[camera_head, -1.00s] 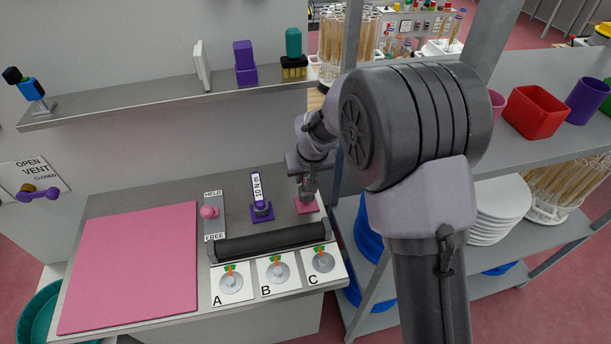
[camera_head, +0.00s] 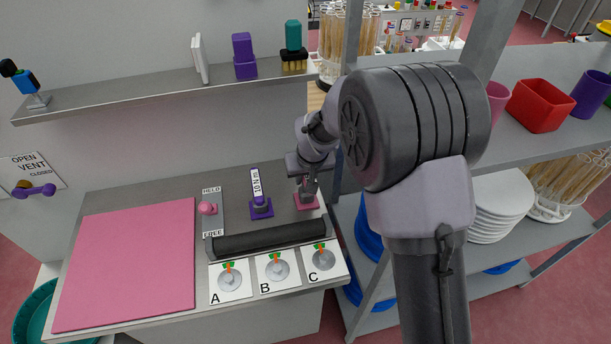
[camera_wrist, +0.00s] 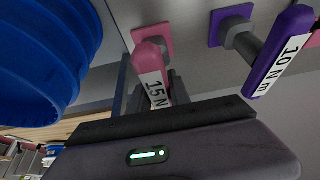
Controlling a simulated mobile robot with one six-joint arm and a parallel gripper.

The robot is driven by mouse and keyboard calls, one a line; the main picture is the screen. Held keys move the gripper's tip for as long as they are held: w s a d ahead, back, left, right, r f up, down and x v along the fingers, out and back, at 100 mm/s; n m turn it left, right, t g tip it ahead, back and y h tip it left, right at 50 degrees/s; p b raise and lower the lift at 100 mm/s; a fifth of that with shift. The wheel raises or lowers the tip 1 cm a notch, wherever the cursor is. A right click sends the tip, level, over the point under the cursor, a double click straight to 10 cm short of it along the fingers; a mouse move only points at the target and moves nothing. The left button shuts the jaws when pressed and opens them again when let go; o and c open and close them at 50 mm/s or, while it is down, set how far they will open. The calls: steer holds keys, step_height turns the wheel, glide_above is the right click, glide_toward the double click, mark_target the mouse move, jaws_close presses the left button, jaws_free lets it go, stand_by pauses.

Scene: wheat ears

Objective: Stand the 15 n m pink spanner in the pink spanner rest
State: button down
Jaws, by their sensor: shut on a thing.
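The pink spanner (camera_wrist: 150,62), labelled 15 N, is in my gripper (camera_wrist: 172,88) in the wrist view. The jaws are shut on it. In the head view my gripper (camera_head: 309,190) is directly over the pink spanner rest (camera_head: 306,203), at the right end of the bench. The rest's pink square plate also shows behind the spanner's pink end in the wrist view (camera_wrist: 166,32). The spanner's lower part is hidden, so I cannot tell whether it is seated in the rest.
The purple 10 N m spanner (camera_head: 256,184) stands in its purple rest (camera_head: 261,209), just left of the pink rest. A black roller (camera_head: 268,240) lies in front. The shelf unit's post (camera_head: 345,130) stands close on the right. A pink mat (camera_head: 125,265) covers the left bench.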

steer(key=shift+f, duration=0.35)
steer(key=c, duration=1.1)
jaws_free()
steer(key=shift+r, duration=0.1)
steer(key=p+v, duration=0.4)
steer(key=v, duration=1.3)
steer(key=s+d+r+m+b, duration=0.2)
steer(key=s+d+b, duration=0.15)
steer(key=s, duration=0.35)
steer(key=s+d+r+m+b, duration=0.2)
steer(key=s+d, duration=0.3)
steer(key=s, duration=0.2)
steer(key=s+f+m+b, duration=0.1)
steer(key=s, duration=0.3)
steer(key=s+d+f+m+t+b, duration=0.1)
steer(key=s, duration=0.3)
steer(key=s+d+f+m+b, duration=0.1)
steer(key=s, duration=0.2)
steer(key=shift+s+d+f+m+y, duration=0.25)
steer(key=shift+s+f+m+y, duration=0.05)
steer(key=shift+s+y, duration=0.1)
